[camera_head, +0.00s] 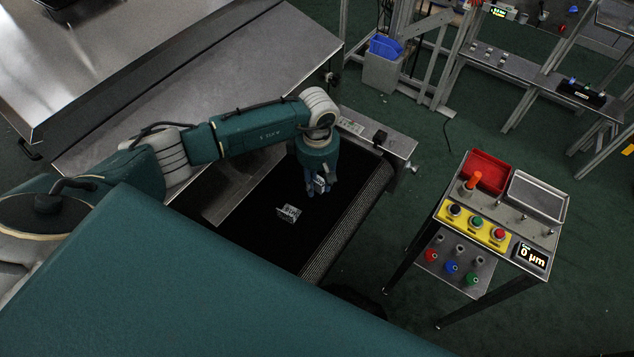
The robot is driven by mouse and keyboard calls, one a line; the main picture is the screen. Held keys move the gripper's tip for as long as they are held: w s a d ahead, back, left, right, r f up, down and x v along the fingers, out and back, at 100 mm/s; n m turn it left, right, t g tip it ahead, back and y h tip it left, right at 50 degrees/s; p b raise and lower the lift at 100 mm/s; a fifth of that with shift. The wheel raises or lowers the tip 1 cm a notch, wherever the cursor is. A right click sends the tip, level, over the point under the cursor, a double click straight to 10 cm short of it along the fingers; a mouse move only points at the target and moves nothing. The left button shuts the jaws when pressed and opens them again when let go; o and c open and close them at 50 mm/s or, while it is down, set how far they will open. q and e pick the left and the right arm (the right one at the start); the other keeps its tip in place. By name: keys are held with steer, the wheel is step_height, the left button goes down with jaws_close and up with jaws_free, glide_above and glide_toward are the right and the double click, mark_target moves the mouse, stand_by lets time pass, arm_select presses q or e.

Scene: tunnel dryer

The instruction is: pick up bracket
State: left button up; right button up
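A small silver-grey bracket (289,213) lies on the black conveyor belt (262,236) of the dryer, near the middle of the picture. My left gripper (319,188) hangs above the belt, up and to the right of the bracket in the picture, and looks apart from it. It is too small and dark to tell whether its fingers are open or shut. My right gripper is not in view.
The dryer's metal housing (200,75) rises at the upper left, and a metal rail (375,135) edges the belt. A small stand at right holds a red tray (487,172), a grey tray (537,195) and a button panel (476,222). Green floor lies between.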

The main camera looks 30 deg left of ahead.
arm_select(q)
jaws_close()
steer(key=shift+r, duration=0.1)
